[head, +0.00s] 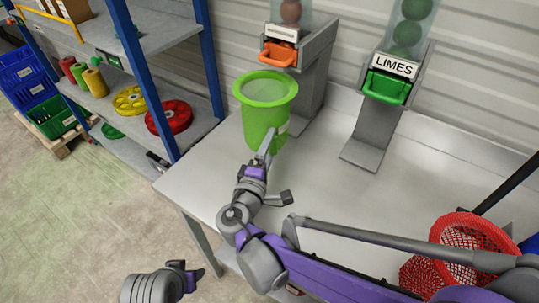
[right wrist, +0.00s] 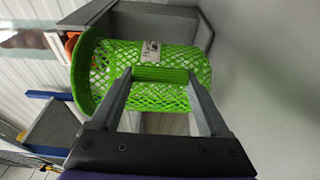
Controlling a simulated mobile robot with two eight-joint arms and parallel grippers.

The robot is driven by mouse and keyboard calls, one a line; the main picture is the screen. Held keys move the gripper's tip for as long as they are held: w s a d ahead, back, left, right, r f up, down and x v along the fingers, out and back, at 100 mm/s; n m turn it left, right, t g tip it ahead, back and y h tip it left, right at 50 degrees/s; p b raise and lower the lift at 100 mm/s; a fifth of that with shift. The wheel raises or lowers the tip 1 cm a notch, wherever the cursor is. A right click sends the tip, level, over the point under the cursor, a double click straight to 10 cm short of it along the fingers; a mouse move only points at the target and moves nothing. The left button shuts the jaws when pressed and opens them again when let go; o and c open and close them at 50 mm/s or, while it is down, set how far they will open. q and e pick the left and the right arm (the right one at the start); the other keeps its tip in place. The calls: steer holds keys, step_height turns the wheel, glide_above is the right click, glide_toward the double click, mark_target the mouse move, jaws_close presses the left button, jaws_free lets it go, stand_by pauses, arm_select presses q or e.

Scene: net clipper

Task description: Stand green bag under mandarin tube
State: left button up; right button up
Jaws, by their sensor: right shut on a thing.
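The green bag (head: 262,122) is a mesh tube with a wide rim, upright with its mouth up, at the table's back left. My right gripper (head: 266,148) is shut on its near side; the right wrist view shows both fingers (right wrist: 160,76) at the green mesh (right wrist: 188,62). The mandarin tube (head: 290,12) stands behind, with an orange chute flap (head: 278,54) above and slightly right of the bag's mouth. I cannot tell whether the bag's base touches the table. My left gripper (head: 184,276) is low at the left, off the table, its jaw opening unclear.
The limes tube (head: 408,30) with a green flap (head: 387,87) stands to the right on the grey table (head: 330,190). A red net basket (head: 468,236) is at the right. Shelves with coloured reels (head: 170,117) stand left. The table's middle is clear beyond my arm.

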steer(key=shift+s+f+b, duration=0.1)
steer(key=shift+f+b, duration=0.65)
steer(key=shift+f, duration=0.45)
steer(key=shift+f, duration=0.15)
steer(key=o, duration=1.2)
steer(key=shift+a+r, duration=0.1)
steer(key=shift+r, duration=0.1)
steer(key=v, duration=1.2)
